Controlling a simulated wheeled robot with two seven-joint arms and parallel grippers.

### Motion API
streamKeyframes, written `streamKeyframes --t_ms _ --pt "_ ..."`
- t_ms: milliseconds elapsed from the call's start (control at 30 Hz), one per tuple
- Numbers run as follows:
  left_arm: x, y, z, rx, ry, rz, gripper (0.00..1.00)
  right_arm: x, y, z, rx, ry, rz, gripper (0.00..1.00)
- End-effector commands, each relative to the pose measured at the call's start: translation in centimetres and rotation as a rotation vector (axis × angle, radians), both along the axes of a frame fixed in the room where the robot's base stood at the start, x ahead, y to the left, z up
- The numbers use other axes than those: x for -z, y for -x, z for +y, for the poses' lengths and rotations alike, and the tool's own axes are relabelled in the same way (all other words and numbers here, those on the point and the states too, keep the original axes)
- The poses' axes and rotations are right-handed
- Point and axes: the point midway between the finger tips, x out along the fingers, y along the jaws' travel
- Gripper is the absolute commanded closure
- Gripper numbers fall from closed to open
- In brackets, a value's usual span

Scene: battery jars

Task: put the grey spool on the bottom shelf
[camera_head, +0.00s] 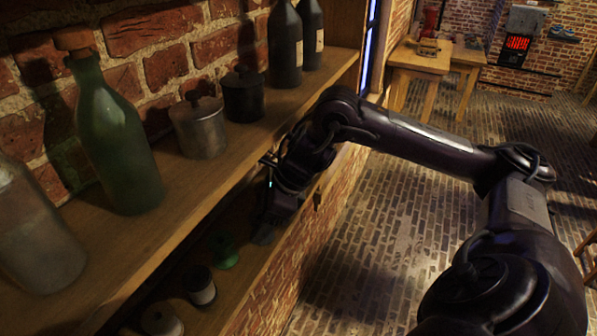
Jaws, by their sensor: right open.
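My right gripper (268,228) reaches down over the front of the lower shelf (258,262), its jaws open. A small grey-blue shape shows at its fingertips, too dark to tell whether it is the grey spool or part of the fingers. On the lower shelf, left of the gripper, stand a small green spool-like object (223,250), a dark cylinder with a pale side (200,288), and a pale round object (162,322) cut by the frame edge. I cannot tell for sure which is the grey spool. My left gripper is out of view.
The upper shelf (185,185) holds a green corked bottle (115,140), a clear jar (35,230), a metal pot (199,128), a black pot (243,95) and two dark bottles (285,45). Open brick floor (400,220) lies right; wooden tables (420,60) stand behind.

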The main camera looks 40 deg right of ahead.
Motion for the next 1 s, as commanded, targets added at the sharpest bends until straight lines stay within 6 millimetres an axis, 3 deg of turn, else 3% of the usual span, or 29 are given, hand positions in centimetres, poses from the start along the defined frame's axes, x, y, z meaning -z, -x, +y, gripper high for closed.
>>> streamKeyframes --t_ms 33,1000 --pt "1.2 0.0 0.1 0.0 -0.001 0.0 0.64 0.3 0.3 -0.5 0.005 0.004 -0.002 0.35" --pt "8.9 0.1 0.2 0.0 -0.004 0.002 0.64 0.1 7.4 -8.6 0.002 0.003 0.0 0.35"
